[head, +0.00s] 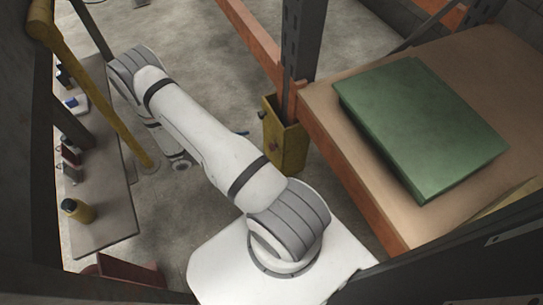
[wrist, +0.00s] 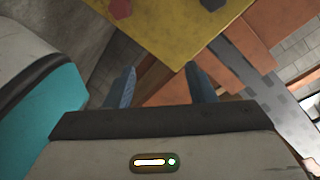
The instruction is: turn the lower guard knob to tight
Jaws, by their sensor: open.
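A yellow post guard (head: 287,150) stands on the floor around the foot of a dark upright. Two small dark red knobs show on its left side, an upper one and the lower guard knob (head: 274,146). In the wrist view the yellow guard (wrist: 185,22) fills the top, with a red knob (wrist: 121,7) cut by the upper edge; I cannot tell which knob it is. My gripper (wrist: 161,87) is open and empty, its two blue-grey fingers apart and short of the guard in the picture. In the head view my forearm hides most of the gripper.
An orange-edged shelf (head: 345,170) with a large green box (head: 425,125) stands right of the guard. A narrow bench (head: 105,200) with several small items runs along the left, beside a yellow pole (head: 95,85). Concrete floor (head: 190,50) between is mostly clear.

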